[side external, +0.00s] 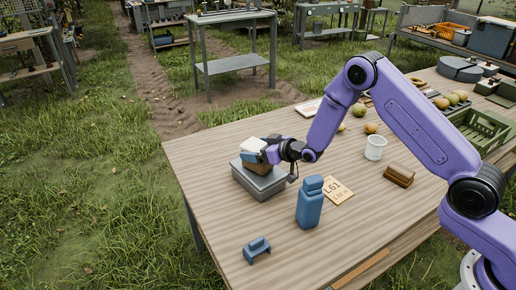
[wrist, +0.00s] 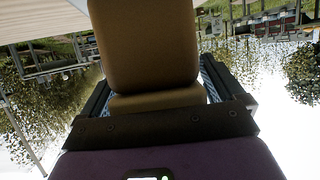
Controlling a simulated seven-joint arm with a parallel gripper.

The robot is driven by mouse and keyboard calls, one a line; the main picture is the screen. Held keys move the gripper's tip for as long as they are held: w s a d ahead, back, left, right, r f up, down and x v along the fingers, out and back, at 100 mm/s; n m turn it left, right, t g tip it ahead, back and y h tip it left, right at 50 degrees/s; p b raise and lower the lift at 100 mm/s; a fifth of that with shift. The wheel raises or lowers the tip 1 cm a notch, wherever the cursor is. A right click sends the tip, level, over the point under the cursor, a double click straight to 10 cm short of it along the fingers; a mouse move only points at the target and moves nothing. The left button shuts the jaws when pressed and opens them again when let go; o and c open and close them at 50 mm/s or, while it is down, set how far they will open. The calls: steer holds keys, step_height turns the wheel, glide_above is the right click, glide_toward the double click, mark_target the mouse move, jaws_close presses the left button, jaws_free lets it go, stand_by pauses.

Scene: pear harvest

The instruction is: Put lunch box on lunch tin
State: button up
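The lunch tin (side external: 262,184) is a grey, lidded box near the table's left edge in the side view. The lunch box (side external: 254,144) has a pale top and a brown lower part, and sits directly over the tin. I cannot tell whether its underside touches the tin's lid. My gripper (side external: 261,156) reaches in from the right, with blue finger pads at the lunch box's sides. In the wrist view the brown lunch box (wrist: 145,45) fills the space between the fingers, so the gripper looks shut on it. The finger contact is partly hidden.
A blue bottle (side external: 310,203), a card marked L61 (side external: 337,190), a white mug (side external: 375,148) and a brown block (side external: 399,175) stand right of the tin. A small blue object (side external: 257,250) lies in front. A green crate (side external: 482,130) and fruit are farther right.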

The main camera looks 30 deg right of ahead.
steer(key=shift+r, duration=0.2)
steer(key=v, duration=0.5)
steer(key=shift+d+r, duration=0.1)
steer(key=shift+r, duration=0.2)
step_height(320, 180, up, 5)
steer(key=shift+f, duration=0.1)
steer(key=shift+r, duration=0.75)
